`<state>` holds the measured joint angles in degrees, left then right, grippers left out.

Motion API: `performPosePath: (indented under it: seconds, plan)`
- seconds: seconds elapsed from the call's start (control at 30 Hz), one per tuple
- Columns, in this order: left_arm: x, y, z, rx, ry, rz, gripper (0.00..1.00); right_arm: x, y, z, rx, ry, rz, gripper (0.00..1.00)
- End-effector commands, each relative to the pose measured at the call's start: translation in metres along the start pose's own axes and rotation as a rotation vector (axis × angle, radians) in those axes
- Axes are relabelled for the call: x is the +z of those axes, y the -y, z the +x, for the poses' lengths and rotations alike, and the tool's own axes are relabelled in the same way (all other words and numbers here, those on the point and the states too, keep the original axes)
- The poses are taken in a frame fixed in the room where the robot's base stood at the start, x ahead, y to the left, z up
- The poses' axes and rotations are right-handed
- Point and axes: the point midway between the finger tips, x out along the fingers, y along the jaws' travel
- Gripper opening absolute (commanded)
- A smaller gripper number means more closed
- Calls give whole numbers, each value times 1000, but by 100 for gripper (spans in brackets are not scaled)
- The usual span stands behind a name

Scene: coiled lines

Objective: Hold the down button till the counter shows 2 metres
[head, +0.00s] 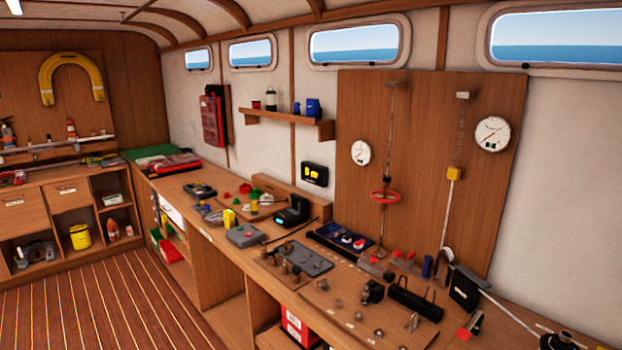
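A black wall box (314,173) with two yellow patches is fixed above the bench; I cannot tell whether they are buttons or digits. A black device (293,212) with a small lit cyan panel stands on the bench below it. A flat grey box (244,236) lies in front of that device. No marked down button and no readable number in metres can be made out at this size. Neither of my grippers shows in the head view.
The long wooden bench (206,205) is crowded with small parts and trays. A brown board (420,130) on the wall carries two round white dials (361,153) and vertical rods. Windows and a shelf (285,118) are above. The striped floor (110,300) is clear at left.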

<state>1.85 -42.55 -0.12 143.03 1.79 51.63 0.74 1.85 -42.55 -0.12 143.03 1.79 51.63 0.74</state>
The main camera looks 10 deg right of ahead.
Motion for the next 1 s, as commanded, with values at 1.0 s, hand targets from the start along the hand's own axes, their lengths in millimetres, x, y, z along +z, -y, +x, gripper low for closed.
performPosePath:
  seconds: [1.0]
  plan:
    - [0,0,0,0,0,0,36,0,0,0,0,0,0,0]
